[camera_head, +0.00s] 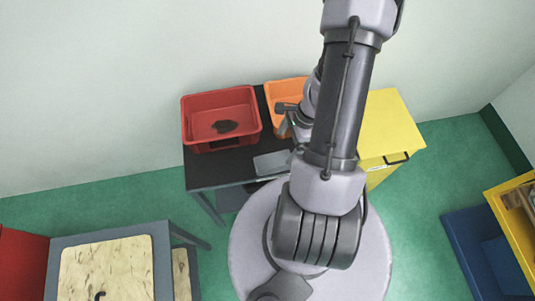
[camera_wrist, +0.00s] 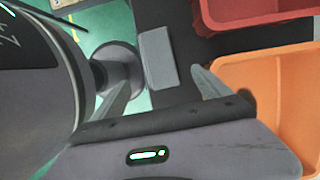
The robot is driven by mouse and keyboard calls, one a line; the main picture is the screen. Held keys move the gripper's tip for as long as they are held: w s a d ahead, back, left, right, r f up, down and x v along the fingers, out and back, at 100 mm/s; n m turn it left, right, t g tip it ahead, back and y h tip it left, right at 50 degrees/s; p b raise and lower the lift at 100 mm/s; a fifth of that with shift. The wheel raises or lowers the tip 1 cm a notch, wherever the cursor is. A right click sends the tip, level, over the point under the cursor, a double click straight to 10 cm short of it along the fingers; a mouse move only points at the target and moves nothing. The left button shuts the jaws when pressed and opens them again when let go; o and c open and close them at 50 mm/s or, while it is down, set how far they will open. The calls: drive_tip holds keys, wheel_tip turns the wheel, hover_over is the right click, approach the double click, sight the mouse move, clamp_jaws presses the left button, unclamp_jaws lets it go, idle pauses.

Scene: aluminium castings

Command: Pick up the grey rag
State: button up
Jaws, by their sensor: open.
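The grey rag (camera_head: 272,163) looks like a flat, folded rectangle lying on the front part of the black table, in front of the orange bin. In the wrist view the rag (camera_wrist: 158,58) lies beyond my fingertips, in the gap between them in the picture. My gripper (camera_wrist: 163,88) is open, with its two fingers spread and nothing between them. The fingers look apart from the rag; the height above it is hard to tell. In the head view my arm hides most of the gripper and comes close to the rag's right end.
A yellow cabinet (camera_head: 385,120) stands right.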

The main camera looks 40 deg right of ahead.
drive_tip(key=b, duration=0.2)
hover_over(274, 161)
drive_tip(key=s+d, duration=0.1)
drive_tip(key=d, duration=0.1)
drive_tip(key=f, duration=0.4)
drive_tip(key=shift+d+f, duration=0.2)
drive_tip(key=shift+f, duration=0.1)
drive_tip(key=b+x, duration=0.1)
drive_tip(key=x, duration=0.1)
drive_tip(key=b+x, duration=0.3)
drive_tip(key=shift+a+f, duration=0.3)
drive_tip(key=shift+a, duration=0.1)
drive_tip(key=shift+r, duration=0.15)
